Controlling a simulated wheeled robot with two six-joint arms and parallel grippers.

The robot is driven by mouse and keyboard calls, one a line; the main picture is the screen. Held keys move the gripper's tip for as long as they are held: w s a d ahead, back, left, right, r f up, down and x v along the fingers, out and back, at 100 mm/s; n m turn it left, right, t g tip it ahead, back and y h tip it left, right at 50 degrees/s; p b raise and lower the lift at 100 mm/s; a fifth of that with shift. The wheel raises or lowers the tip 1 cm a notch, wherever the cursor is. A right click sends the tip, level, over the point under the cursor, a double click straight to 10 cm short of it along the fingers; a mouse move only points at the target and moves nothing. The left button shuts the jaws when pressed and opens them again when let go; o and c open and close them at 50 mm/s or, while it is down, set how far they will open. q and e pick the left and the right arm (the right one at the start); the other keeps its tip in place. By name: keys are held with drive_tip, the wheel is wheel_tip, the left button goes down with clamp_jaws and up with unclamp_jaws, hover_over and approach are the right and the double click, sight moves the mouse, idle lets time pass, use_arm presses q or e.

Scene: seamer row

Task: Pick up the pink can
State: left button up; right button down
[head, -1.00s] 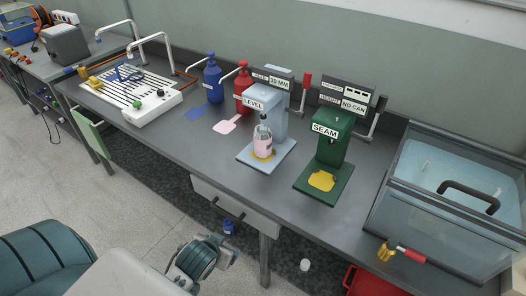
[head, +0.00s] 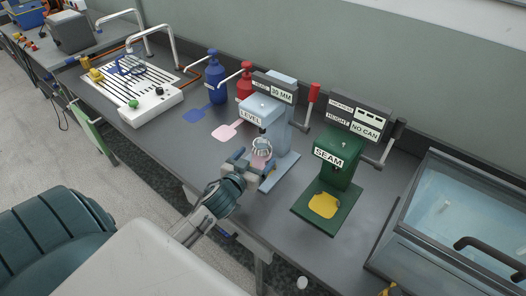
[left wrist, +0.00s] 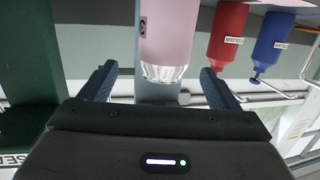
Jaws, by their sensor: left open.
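The pink can (head: 261,162) stands on the light blue LEVEL machine (head: 265,108), its clear, ribbed top (head: 262,146) under the machine's head. My left gripper (head: 246,167) is open at the front of the can, low and close to it, and hides part of its lower body. In the left wrist view, which looks upside down, the pink can (left wrist: 170,32) lies between the lines of the two open fingers (left wrist: 157,72), with a gap on each side. I cannot tell how far the fingers reach around it. My right gripper is not in view.
The green SEAM machine (head: 333,172) with a yellow pad stands to the right. A blue bottle (head: 213,78) and a red bottle (head: 244,84) stand behind left. A glass-walled tank (head: 455,225) fills the right end.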

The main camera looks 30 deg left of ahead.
sight(257, 154)
use_arm(q)
drive_tip(key=shift+w+a+f, duration=0.15)
drive_tip(key=shift+w+f, duration=0.05)
drive_tip(key=shift+w, duration=0.9)
drive_tip(key=shift+w+f, duration=0.1)
drive_tip(key=shift+w, duration=0.25)
drive_tip(key=shift+w+a+p, duration=0.3)
drive_tip(key=shift+w+p, duration=0.45)
drive_tip(key=shift+p, duration=0.15)
drive_tip(key=shift+w+a+f+p, duration=0.15)
drive_tip(key=shift+w+p, duration=0.1)
drive_tip(key=shift+w, duration=0.3)
drive_tip(key=shift+w+a+f+p, duration=0.1)
drive_tip(key=shift+w+f+p, duration=0.1)
drive_tip(key=shift+w, duration=0.35)
drive_tip(key=shift+w+f, duration=0.1)
drive_tip(key=shift+w, duration=0.25)
drive_tip(key=shift+w+f, duration=0.1)
drive_tip(key=shift+w, duration=0.05)
drive_tip(key=c, duration=1.3)
drive_tip(key=shift+c, duration=0.2)
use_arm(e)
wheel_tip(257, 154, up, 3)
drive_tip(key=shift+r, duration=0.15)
